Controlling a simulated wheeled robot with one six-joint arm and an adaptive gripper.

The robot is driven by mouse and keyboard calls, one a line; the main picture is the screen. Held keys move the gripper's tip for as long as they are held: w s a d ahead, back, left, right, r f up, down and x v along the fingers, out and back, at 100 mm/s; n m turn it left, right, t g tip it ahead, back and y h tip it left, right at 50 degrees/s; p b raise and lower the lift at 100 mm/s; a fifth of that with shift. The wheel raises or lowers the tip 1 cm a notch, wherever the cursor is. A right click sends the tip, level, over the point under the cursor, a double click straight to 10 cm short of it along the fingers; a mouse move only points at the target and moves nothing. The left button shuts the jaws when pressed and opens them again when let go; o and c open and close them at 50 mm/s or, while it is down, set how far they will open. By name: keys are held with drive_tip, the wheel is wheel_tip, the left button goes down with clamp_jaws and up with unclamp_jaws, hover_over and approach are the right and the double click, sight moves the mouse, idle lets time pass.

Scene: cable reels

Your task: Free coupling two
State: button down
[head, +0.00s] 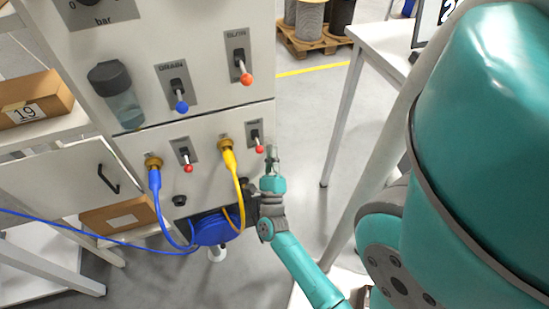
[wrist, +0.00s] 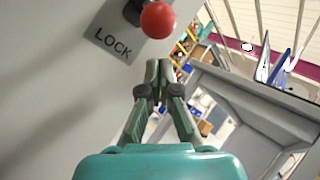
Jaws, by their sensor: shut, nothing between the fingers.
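Two brass couplings sit on the lower panel. The left coupling (head: 153,162) carries a blue hose (head: 159,200); the right coupling (head: 226,144) carries a yellow hose (head: 235,178). No number shows to tell which is two. Right of each is a small lever, the left with a red knob (head: 188,168), the right with a red knob (head: 259,149). My gripper (head: 270,150) is shut and empty, just right of the right lever. In the wrist view, a red knob (wrist: 157,20) is just beyond my shut fingertips (wrist: 159,66), beside a LOCK plate (wrist: 110,42). Contact is not clear.
Above are the DRAIN lever with a blue knob (head: 181,107) and another lever with an orange knob (head: 246,79). A clear-bowled filter (head: 120,97) is at left. A blue reel (head: 212,230) hangs below. A table leg (head: 340,115) stands right, with open floor between.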

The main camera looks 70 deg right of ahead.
sight(260, 150)
drive_tip(key=shift+w+a+r, duration=0.25)
drive_tip(key=shift+a+r, duration=0.05)
drive_tip(key=shift+a, duration=0.3)
drive_tip(key=shift+w+a+r, duration=0.25)
drive_tip(key=shift+a, duration=0.3)
drive_tip(key=shift+r, duration=0.1)
